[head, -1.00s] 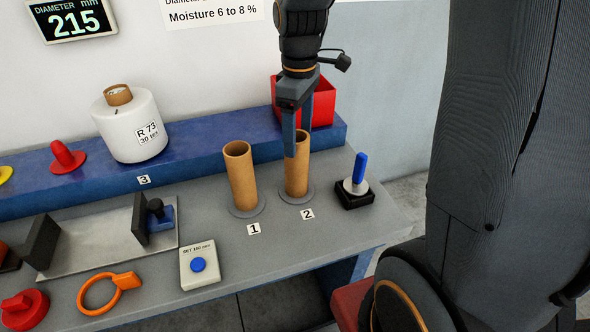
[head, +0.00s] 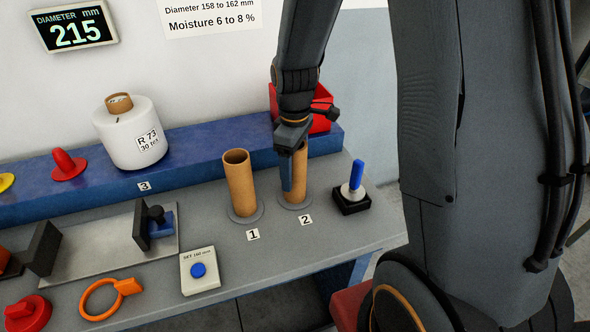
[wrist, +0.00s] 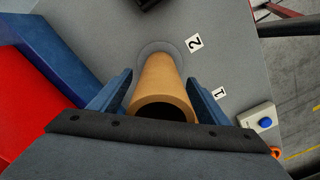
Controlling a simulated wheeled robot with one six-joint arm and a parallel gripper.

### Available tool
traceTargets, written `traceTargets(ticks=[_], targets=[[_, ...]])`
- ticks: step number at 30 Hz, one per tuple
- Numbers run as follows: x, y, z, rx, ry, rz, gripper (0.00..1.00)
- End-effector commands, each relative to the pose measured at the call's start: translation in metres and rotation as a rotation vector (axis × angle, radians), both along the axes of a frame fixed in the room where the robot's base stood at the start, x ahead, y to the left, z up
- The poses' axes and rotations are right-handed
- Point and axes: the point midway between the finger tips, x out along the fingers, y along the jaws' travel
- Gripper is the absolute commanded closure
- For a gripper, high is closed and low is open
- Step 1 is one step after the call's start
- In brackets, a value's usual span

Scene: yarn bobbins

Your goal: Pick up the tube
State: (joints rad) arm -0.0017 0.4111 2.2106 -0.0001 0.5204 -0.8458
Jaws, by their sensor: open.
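Two brown cardboard tubes stand upright on round grey bases on the bench. The tube at label 1 (head: 240,184) stands free. The tube at label 2 (head: 300,178) is partly hidden behind my gripper (head: 290,182) in the head view. In the wrist view the tube at label 2 (wrist: 165,83) lies between the two blue fingers of my gripper (wrist: 160,92), its open end close to the palm. The fingers are open, one on each side, with a gap visible between the tube and the fingers.
A blue-handled tool on a black block (head: 352,196) stands right of the tube at label 2. A red bin (head: 318,120) is behind on the blue shelf (head: 200,150), with a white yarn bobbin (head: 131,140). A button box (head: 199,270) and orange ring (head: 105,300) lie left.

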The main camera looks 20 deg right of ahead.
Motion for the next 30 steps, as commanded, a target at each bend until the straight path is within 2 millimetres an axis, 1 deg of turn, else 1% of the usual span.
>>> traceTargets(ticks=[7, 8, 15, 16, 25, 30], targets=[[0.0, 0.0, -0.002, 0.0, 0.0, 0.0, 0.3], [0.0, 0.0, -0.002, 0.0, 0.0, 0.0, 0.32], [0.0, 0.0, -0.001, 0.0, 0.0, 0.0, 0.72], [0.0, 0.0, -0.001, 0.0, 0.0, 0.0, 0.75], [0.0, 0.0, 0.0, 0.0, -0.001, 0.0, 0.75], [0.001, 0.0, 0.01, 0.0, -0.004, 0.0, 0.75]])
